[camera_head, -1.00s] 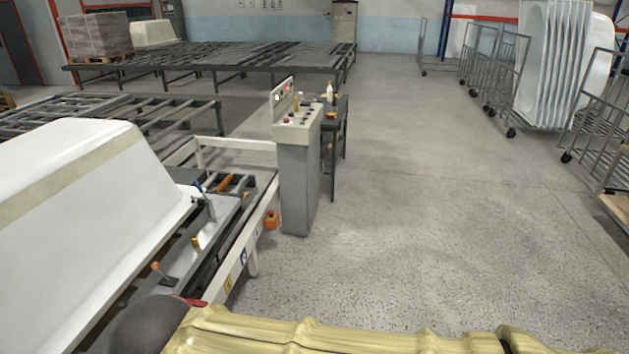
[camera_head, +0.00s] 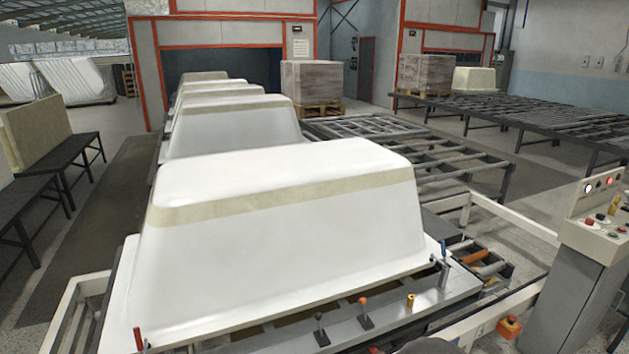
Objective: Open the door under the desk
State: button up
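No door under a desk can be made out in the head view. A grey control pedestal (camera_head: 572,300) with a sloped panel of buttons and lamps (camera_head: 598,205) stands at the right edge, partly cut off. I cannot tell whether it is the desk, and no door shows on its visible side. My gripper is not in view. A small dark rounded part shows at the bottom edge, right of the middle.
A white upturned bathtub shell (camera_head: 290,240) fills the middle on a conveyor frame (camera_head: 395,312) with small levers. More shells (camera_head: 235,125) stand behind it. Roller tables (camera_head: 440,165) lie beyond. A dark bench (camera_head: 50,200) is at left. Wrapped pallets (camera_head: 312,82) stand behind.

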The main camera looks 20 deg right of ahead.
aim_at(611, 280)
jog(key=l, duration=1.05)
jog(key=k+l, duration=0.15)
jog(key=l, duration=1.9)
jog(key=i+l, duration=0.1)
jog(key=l, duration=3.5)
jog(key=i+l, duration=0.1)
jog(key=l, duration=0.5)
jog(key=z, duration=0.05)
